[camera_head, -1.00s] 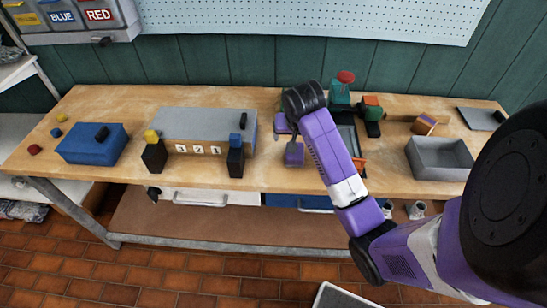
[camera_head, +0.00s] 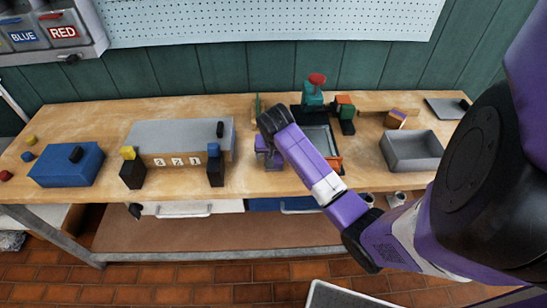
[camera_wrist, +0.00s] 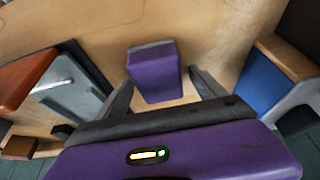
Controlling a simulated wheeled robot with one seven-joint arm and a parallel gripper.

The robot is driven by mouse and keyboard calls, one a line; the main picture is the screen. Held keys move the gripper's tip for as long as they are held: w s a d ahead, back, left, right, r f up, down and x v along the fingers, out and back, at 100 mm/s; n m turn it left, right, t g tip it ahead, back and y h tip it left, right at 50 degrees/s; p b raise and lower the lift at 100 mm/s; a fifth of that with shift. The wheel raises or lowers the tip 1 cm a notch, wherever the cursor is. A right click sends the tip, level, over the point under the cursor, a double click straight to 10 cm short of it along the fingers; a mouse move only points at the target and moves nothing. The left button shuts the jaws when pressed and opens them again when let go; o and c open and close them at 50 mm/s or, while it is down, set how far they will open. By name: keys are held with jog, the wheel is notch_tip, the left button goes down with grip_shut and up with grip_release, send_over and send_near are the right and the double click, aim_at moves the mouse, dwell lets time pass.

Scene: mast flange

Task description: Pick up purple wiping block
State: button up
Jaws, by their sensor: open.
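The purple wiping block (camera_wrist: 154,74), with a grey strip along its far end, lies on the wooden bench top. In the wrist view it sits between the two dark fingers of my gripper (camera_wrist: 161,80), with bare wood showing on both sides. My gripper is open, and I see no finger pressed on the block. In the head view my gripper (camera_head: 262,146) is over the bench middle, right of the grey numbered box. There the block is hard to tell from my own purple gripper.
A grey box with number tiles (camera_head: 182,142) and a blue box (camera_head: 66,166) stand left. A dark-framed grey plate (camera_head: 318,136), a green stand with a red knob (camera_head: 315,92) and a grey open bin (camera_head: 411,150) are right. Bare wood shows between them.

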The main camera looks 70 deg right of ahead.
jog(key=c, duration=1.5)
notch_tip(320, 180, up, 20)
jog(key=p, duration=0.3)
jog(key=shift+d, duration=0.1)
